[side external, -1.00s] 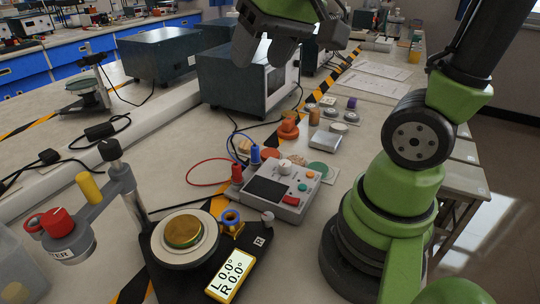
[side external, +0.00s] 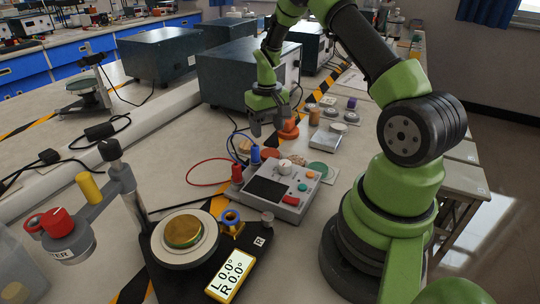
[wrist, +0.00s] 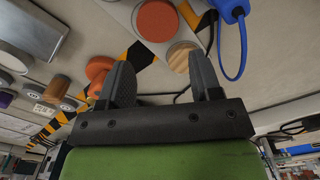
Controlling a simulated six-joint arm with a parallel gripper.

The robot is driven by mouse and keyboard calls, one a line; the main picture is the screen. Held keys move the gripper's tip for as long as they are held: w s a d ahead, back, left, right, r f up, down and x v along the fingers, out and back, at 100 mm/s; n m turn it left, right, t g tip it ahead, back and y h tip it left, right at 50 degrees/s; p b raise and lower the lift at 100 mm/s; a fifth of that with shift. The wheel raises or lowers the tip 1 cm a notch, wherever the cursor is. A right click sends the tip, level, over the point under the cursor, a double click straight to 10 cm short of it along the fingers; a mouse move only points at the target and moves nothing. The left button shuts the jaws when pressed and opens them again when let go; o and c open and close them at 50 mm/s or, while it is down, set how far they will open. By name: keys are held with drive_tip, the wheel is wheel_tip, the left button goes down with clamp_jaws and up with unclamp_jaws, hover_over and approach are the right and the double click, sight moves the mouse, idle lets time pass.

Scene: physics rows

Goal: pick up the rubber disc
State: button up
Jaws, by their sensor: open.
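Several flat discs lie in a row on a pale strip behind the control box. A reddish disc (side external: 270,153) is in the row, and it shows in the wrist view (wrist: 157,21). A wooden disc (side external: 244,146) lies beside it, partly hidden, and also shows in the wrist view (wrist: 183,57). A green disc (side external: 317,169) lies to the right. I cannot tell for sure which disc is rubber. My gripper (side external: 268,124) is open and empty, fingers pointing down, above the table near the wooden and reddish discs. In the wrist view its fingers (wrist: 162,80) stand apart.
A control box (side external: 277,188) with red and blue plugs and cables stands in front of the discs. An orange knobbed piece (side external: 289,129) is close to my gripper's right. A grey box (side external: 327,138) and small cylinders lie further right. A dark instrument (side external: 232,75) stands behind.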

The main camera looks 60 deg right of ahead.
sight(269, 151)
drive_tip(key=f, duration=0.7)
drive_tip(key=shift+s, duration=0.2)
drive_tip(key=shift+c, duration=0.2)
drive_tip(key=c, duration=0.5)
